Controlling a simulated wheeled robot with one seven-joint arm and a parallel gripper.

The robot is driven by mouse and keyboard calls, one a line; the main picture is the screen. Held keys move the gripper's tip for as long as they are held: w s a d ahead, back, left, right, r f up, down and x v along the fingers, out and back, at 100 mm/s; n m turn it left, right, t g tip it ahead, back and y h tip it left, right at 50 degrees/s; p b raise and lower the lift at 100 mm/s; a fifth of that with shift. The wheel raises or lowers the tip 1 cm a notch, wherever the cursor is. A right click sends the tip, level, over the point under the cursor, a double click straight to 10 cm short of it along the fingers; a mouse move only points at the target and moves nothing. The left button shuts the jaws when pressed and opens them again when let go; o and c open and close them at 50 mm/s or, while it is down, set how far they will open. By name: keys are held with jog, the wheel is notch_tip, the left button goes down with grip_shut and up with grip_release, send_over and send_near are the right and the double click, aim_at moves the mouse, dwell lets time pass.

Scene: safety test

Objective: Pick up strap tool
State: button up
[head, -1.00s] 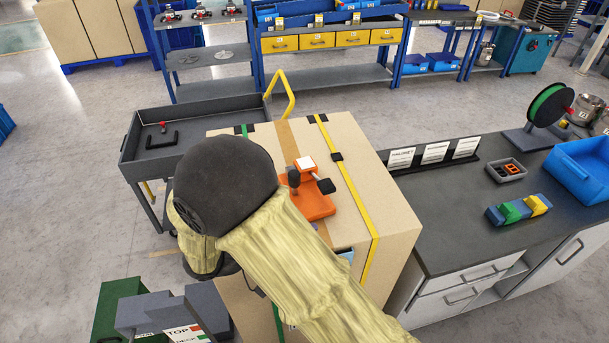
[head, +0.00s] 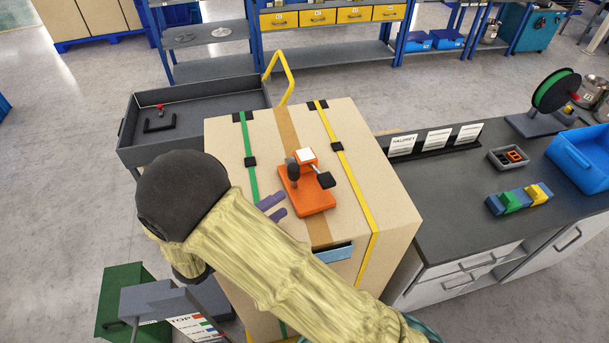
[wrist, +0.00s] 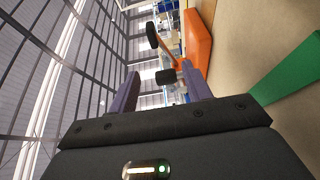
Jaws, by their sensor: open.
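The strap tool (head: 313,198) is an orange base with a white block, a dark grip and a black knob on a lever. It lies on top of a tall cardboard box (head: 390,205), between the green strap (head: 248,160) and the yellow strap (head: 350,185). My gripper (head: 282,204) has purple fingers just left of the tool, apart from it. In the wrist view my gripper (wrist: 160,70) is open and empty. The tool's orange base (wrist: 197,45) and black knob show beyond the fingers there. My arm hides part of the box.
A grey cart (head: 200,130) with a black handle-like piece stands behind left. A workbench (head: 450,210) at right holds label cards, a small bin, a colored block fixture and a blue bin (head: 585,160). A green box (head: 125,290) stands at lower left.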

aim_at(323, 174)
jog(key=p+x, duration=0.4)
jog(key=x, duration=0.5)
jog(key=shift+r, duration=0.15)
jog(key=shift+w, duration=0.15)
jog(key=shift+d, duration=0.1)
jog(key=shift+w+d+r+p, duration=0.15)
jog(key=shift+w+d+p, duration=0.25)
jog(key=shift+p, duration=0.25)
jog(key=p+x, duration=0.2)
jog(key=x, duration=0.1)
jog(key=shift+r, duration=0.2)
jog(key=shift+w+d+f+p, duration=0.2)
jog(key=shift+w+d+p, duration=0.15)
jog(key=shift+d+p, duration=0.05)
